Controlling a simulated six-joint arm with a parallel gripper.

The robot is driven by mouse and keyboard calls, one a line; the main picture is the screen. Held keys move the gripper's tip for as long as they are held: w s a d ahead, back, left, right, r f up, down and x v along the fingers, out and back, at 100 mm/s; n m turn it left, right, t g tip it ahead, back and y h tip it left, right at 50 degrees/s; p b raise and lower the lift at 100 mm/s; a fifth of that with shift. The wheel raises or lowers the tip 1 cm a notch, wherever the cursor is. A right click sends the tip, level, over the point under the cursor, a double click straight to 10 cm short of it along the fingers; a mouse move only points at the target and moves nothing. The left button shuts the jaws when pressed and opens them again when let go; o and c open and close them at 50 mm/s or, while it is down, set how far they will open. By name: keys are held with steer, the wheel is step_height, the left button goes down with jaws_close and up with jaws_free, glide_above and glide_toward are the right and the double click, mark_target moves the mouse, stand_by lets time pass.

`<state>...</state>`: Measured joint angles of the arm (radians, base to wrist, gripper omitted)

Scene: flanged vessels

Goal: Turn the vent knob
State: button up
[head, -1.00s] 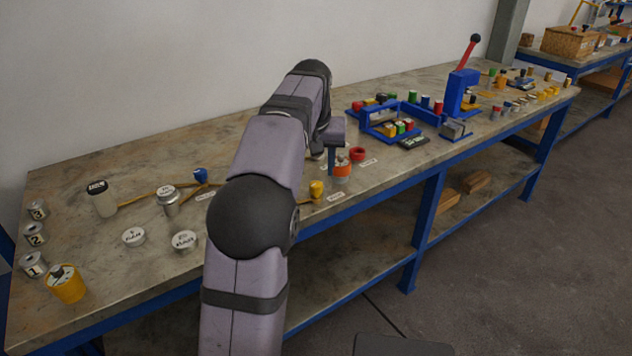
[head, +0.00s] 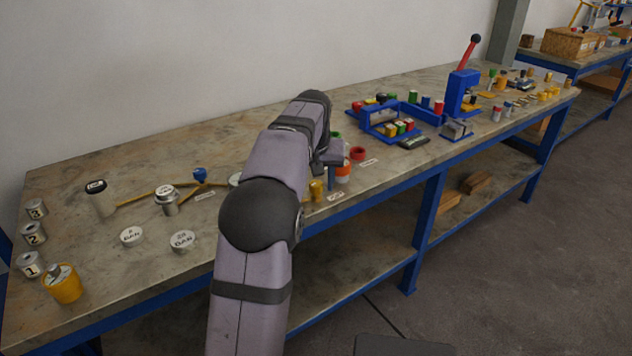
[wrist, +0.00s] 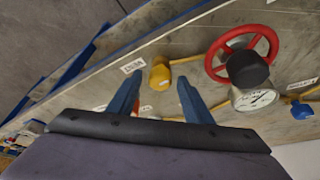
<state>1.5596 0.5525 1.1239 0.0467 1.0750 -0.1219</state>
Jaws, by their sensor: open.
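A small yellow knob (head: 316,190) stands near the bench's front edge, with a label beside it. It also shows in the wrist view (wrist: 159,74), just beyond and between my fingertips. My gripper (wrist: 160,84) is open, its two blue fingers apart, with nothing held. In the wrist view a red handwheel (wrist: 228,50) with a black hub stands right of the yellow knob, above a round gauge (wrist: 254,100). A blue knob (wrist: 302,110) is at the far right; it also shows in the head view (head: 200,174).
Brass-coloured pipes run along the bench (head: 110,270). My arm hides the bench middle.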

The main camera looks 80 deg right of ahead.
steer(key=c, duration=1.1)
steer(key=shift+o, duration=0.2)
steer(key=shift+r+m+p, duration=0.15)
steer(key=shift+m+p, duration=0.35)
steer(key=shift+p, duration=0.15)
steer(key=shift+m+g, duration=0.3)
steer(key=o, duration=1.1)
steer(key=shift+c, duration=0.2)
steer(key=p+v, duration=0.1)
steer(key=v, duration=0.6)
